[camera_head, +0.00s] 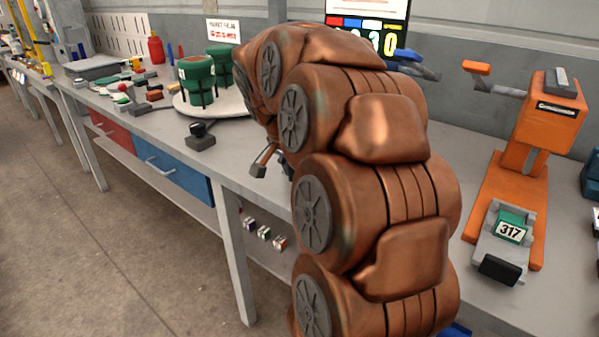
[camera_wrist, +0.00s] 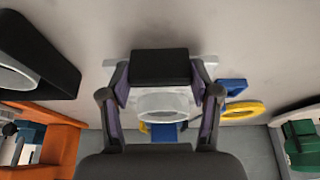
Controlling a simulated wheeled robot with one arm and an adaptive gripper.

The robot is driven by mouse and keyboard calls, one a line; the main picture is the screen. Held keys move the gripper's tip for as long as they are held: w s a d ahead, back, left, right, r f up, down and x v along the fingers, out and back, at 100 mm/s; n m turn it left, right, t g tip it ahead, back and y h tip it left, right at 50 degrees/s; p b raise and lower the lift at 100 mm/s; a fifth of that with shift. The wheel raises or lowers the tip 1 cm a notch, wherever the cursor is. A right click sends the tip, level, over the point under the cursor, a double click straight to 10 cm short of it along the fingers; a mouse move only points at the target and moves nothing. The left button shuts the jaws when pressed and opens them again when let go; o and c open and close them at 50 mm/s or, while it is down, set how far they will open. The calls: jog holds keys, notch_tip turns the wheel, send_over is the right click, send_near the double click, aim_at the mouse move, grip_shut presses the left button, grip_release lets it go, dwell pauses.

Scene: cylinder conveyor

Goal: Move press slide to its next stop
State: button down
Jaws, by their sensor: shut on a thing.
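In the wrist view my gripper (camera_wrist: 162,82) has its two fingers on either side of a black block (camera_wrist: 160,65), which looks like a slide's handle, and is shut on it. Pale grey parts show beside the block, and a pale grey ring (camera_wrist: 163,105) lies between the fingers. In the head view my copper arm hides the gripper and what it holds.
A blue lever (camera_head: 408,55) shows behind my arm. A white turntable (camera_head: 232,104) with green parts (camera_head: 197,80) stands to the left. A yellow ring (camera_wrist: 243,110) and a blue piece (camera_wrist: 231,88) sit right of my fingers in the wrist view.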

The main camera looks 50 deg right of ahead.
jog(key=shift+c, duration=2.2)
grip_release()
jog(key=shift+a, duration=0.35)
jog(key=shift+o, duration=1)
jog(key=shift+d, duration=0.15)
jog(key=v, duration=1.2)
